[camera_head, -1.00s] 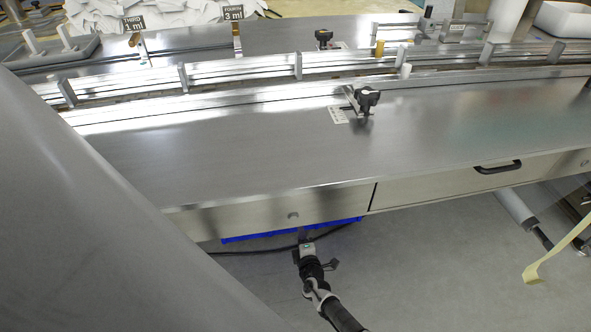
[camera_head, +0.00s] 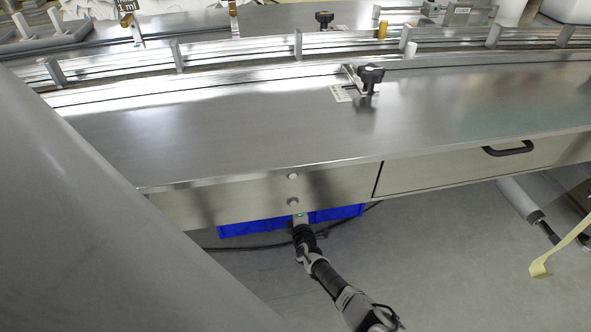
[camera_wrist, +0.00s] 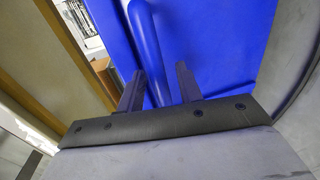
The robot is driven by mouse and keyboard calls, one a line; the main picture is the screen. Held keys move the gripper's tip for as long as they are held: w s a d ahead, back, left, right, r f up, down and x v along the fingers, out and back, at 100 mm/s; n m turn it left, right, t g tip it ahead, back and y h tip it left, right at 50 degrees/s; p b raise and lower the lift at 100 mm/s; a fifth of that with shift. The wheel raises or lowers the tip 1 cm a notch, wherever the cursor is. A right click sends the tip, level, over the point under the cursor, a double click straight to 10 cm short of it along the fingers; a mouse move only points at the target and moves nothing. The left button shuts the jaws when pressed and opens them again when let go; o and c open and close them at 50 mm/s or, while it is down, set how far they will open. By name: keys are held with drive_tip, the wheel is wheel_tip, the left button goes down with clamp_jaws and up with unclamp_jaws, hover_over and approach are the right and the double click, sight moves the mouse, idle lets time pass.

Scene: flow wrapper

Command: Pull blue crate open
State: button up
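The blue crate (camera_head: 335,214) shows as a strip below the front panel of the steel machine table, and most of it is hidden under the table. In the wrist view, its blue face (camera_wrist: 225,40) fills the upper middle, with a round blue handle bar (camera_wrist: 147,42) running down it. My gripper (camera_wrist: 158,82) is at the crate, with its two dark fingers apart on either side of the bar. Gaps show beside the bar, and I cannot tell if a finger touches it. In the head view my gripper (camera_head: 300,216) is at the crate's front, its fingertips hardly visible.
The steel table (camera_head: 230,135) overhangs the crate. A drawer with a black handle (camera_head: 508,148) is to the right. A dark cable (camera_head: 245,248) lies on the floor behind my gripper. The grey floor (camera_head: 440,260) in front is largely clear, with a yellow strip (camera_head: 555,250) at far right.

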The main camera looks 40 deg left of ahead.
drive_tip(key=shift+a, duration=0.1)
clamp_jaws()
idle(0.5)
